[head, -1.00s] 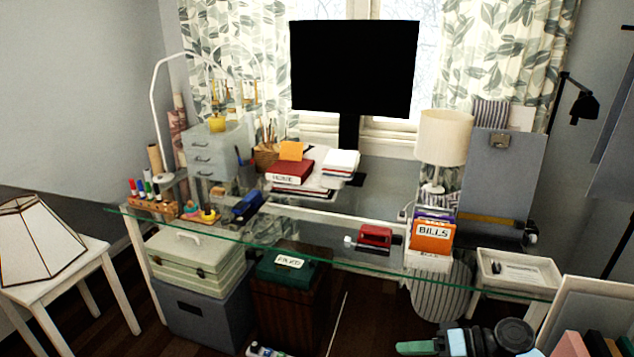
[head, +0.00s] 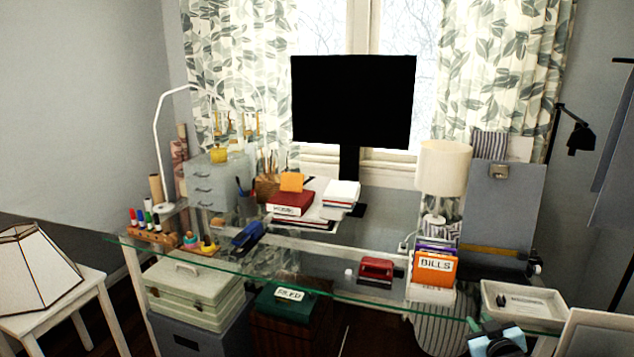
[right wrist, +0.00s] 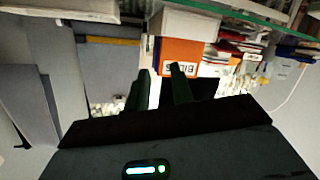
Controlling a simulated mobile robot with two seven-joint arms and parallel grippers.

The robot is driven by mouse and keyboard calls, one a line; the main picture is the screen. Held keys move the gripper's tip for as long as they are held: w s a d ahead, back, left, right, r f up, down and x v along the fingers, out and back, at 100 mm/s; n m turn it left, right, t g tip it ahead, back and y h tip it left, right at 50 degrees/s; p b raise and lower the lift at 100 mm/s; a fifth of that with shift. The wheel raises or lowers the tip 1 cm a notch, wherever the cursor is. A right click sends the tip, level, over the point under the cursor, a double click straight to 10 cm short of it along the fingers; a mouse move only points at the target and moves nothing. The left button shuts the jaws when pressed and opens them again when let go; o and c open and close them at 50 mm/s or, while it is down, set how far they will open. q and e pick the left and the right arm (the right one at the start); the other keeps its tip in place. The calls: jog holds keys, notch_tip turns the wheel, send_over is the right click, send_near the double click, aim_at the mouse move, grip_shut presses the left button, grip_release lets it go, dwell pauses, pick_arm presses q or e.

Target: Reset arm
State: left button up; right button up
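My right gripper (head: 475,328) is at the bottom right of the head view, low in front of the glass desk (head: 330,288). Only its front part shows there. In the right wrist view, which is upside down, its two dark green fingers (right wrist: 161,70) stand apart with nothing between them. Past them the orange BILLS folder (right wrist: 181,55) shows, apart from the fingers. That folder (head: 435,267) also stands on the desk in the head view. My left gripper is in neither view.
The desk holds a red hole punch (head: 376,270), a table lamp (head: 442,165), a monitor (head: 352,102) and a white tray (head: 523,302). A white stool with a lampshade (head: 36,268) stands at left.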

jog(key=s+a+f+g+y, duration=0.1)
jog(key=s+a+f+g, duration=0.1)
jog(key=s+a+f, duration=0.6)
jog(key=s+a+f+g+y, duration=0.1)
jog(key=s+a+f, duration=0.2)
jog(key=s+f, duration=0.85)
jog(key=s+a+g, duration=0.1)
jog(key=s+a, duration=0.2)
jog(key=s, duration=1)
jog(key=s+a+g+y, duration=0.1)
jog(key=s+a, duration=0.3)
jog(key=s, duration=0.9)
jog(key=shift+a+f+m+g+y, duration=0.3)
jog(key=shift+f+m+g, duration=0.1)
jog(key=shift+g, duration=0.2)
jog(key=shift+s, duration=0.15)
